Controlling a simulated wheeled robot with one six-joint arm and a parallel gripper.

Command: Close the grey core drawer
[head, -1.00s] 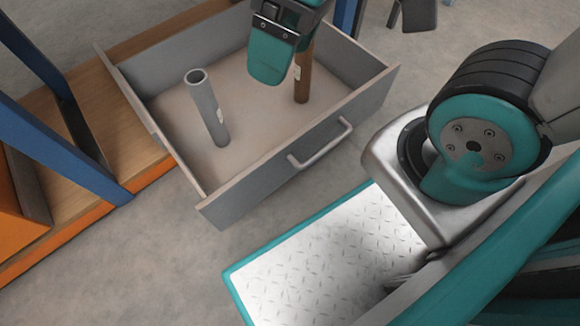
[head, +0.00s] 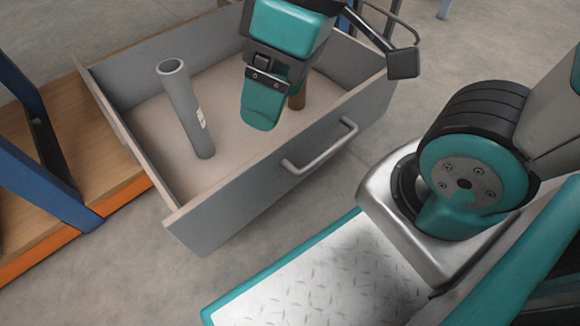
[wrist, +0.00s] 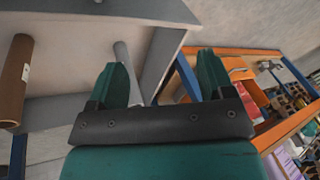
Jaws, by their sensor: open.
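The grey core drawer (head: 225,217) stands pulled out from the wooden rack, with a bar handle (head: 320,147) on its front. Inside it a grey tube (head: 183,108) stands leaning, and a brown tube (head: 297,98) stands partly hidden behind my gripper. My gripper (head: 260,112) is over the drawer, above and behind the front panel in the head view, and not on the handle. In the wrist view its two teal fingers (wrist: 165,82) are spread apart with nothing held between them. The brown tube (wrist: 15,80) and the grey tube (wrist: 127,70) also show there.
Blue rack posts (head: 45,185) and a wooden shelf with an orange edge (head: 60,250) are at the left. My base is at the lower right. Bare concrete floor (head: 150,262) lies in front of the drawer.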

